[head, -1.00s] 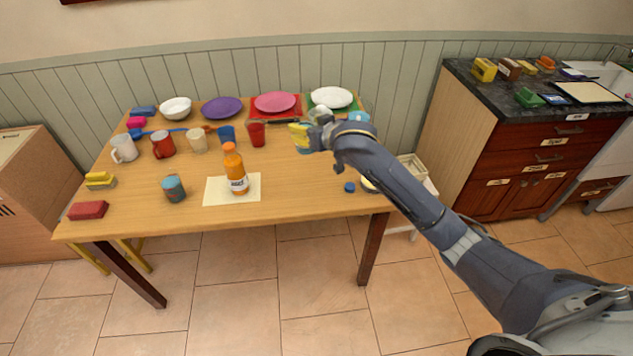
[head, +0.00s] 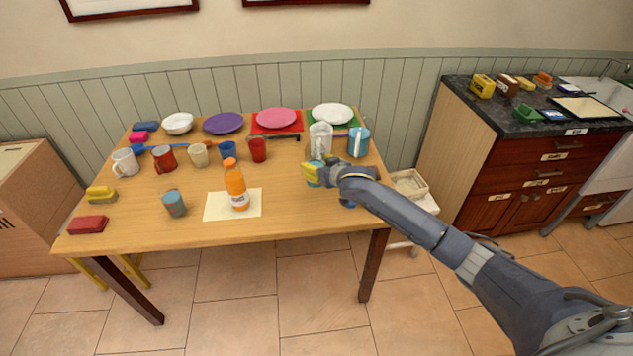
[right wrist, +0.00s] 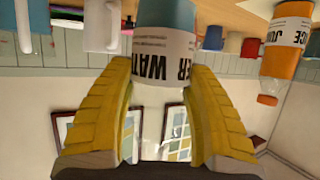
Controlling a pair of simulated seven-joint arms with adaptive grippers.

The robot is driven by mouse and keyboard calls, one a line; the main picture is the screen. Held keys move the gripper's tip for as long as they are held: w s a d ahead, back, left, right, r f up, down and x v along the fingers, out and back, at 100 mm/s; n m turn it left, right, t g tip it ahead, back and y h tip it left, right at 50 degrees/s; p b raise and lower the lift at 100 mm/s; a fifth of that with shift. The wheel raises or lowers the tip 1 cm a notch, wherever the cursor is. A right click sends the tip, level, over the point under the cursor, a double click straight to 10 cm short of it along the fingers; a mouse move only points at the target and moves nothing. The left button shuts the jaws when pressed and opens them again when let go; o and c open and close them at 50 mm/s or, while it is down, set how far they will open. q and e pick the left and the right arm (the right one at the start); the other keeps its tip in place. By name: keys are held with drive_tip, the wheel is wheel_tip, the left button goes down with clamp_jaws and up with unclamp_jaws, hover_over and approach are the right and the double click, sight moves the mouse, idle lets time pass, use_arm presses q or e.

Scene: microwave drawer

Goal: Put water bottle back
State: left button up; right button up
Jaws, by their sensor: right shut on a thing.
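The water bottle (right wrist: 163,65), with a white label reading WATER and a teal lower part, appears upside down in the right wrist view between my right gripper's yellow fingers (right wrist: 160,130). The fingers are shut on it around its upper part. In the head view my right gripper (head: 312,174) is over the right part of the table (head: 290,205) and largely hides the bottle. I cannot tell whether the bottle's base touches the tabletop. My left gripper is not in view.
An orange juice bottle (head: 236,187) stands upright on a cream sheet (head: 215,207). Plates and cups line the back. The front right tabletop is fairly clear.

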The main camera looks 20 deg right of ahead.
drive_tip(key=shift+f, duration=3.35)
drive_tip(key=shift+f, duration=0.1)
drive_tip(key=o, duration=1.5)
drive_tip(key=shift+f, duration=0.1)
drive_tip(key=shift+o, duration=0.2)
